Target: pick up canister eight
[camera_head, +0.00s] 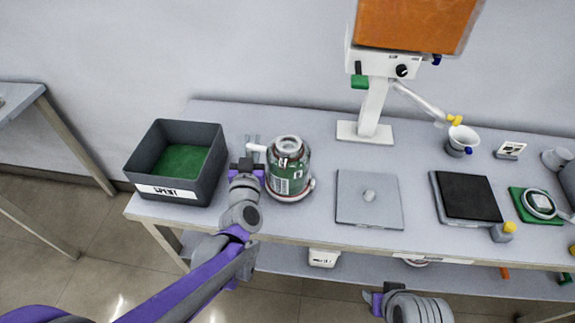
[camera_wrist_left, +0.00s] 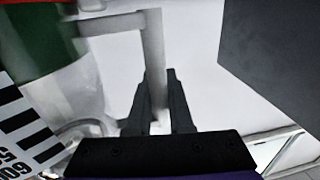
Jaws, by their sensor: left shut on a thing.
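The canister (camera_head: 288,176) is a grey-white jar with a green band, a barcode label and a handle on its left side. It is upright at the table's left part; I cannot tell whether its base touches the table. My left gripper (camera_head: 254,158) is shut on its handle. In the left wrist view the fingers (camera_wrist_left: 158,112) close around the pale upright handle bar (camera_wrist_left: 153,50), with the canister's labelled side (camera_wrist_left: 30,125) at left. No number eight is readable. My right gripper (camera_head: 374,299) is low in front of the table, its fingers too small to judge.
A dark grey bin (camera_head: 203,185) with a green floor stands close left of the left gripper. Farther right are a white stand (camera_head: 372,110) and a black pad (camera_head: 466,196). A lower shelf (camera_head: 470,280) runs beneath.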

